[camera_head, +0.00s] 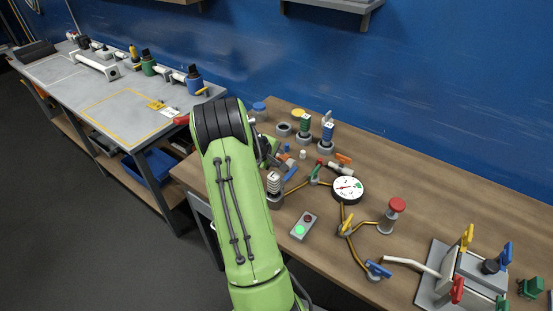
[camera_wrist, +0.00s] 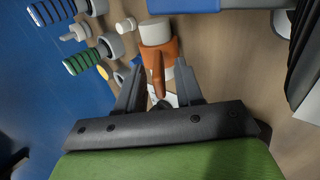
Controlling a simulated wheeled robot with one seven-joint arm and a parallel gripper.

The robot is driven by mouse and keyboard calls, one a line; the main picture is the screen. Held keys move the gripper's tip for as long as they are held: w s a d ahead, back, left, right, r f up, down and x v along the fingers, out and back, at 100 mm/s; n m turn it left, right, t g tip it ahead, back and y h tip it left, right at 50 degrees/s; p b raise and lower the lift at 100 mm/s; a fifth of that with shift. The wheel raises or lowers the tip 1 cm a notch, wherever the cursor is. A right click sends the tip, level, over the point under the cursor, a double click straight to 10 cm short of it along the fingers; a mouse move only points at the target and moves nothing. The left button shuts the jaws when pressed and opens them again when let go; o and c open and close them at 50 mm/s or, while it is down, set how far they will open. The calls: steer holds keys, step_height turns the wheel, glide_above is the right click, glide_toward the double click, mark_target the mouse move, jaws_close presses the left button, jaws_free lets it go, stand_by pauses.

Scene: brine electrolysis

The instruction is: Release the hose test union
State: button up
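An orange fitting (camera_wrist: 158,45) with a white cylindrical end (camera_wrist: 155,31) lies ahead of my gripper in the wrist view; it may be the hose test union. A narrow orange tongue (camera_wrist: 158,80) points from it back between my fingers. My gripper (camera_wrist: 159,68) is open, one finger on each side of the tongue, with gaps showing. I cannot tell whether the fingertips touch the fitting. In the head view, a small orange piece (camera_head: 287,160) shows beside my gripper (camera_head: 270,156), which is mostly hidden by my green arm.
Green (camera_head: 305,125) and blue (camera_head: 327,132) ribbed parts stand in grey holders behind. A round gauge (camera_head: 348,189), yellow hoses, a red-topped post (camera_head: 396,207) and a button box (camera_head: 303,227) stand to the right. A second table (camera_head: 65,71) is at left; a blue wall is behind.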

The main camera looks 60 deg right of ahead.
steer(key=shift+d+f, duration=0.4)
steer(key=shift+f, duration=0.1)
jaws_close()
steer(key=shift+r, duration=0.15)
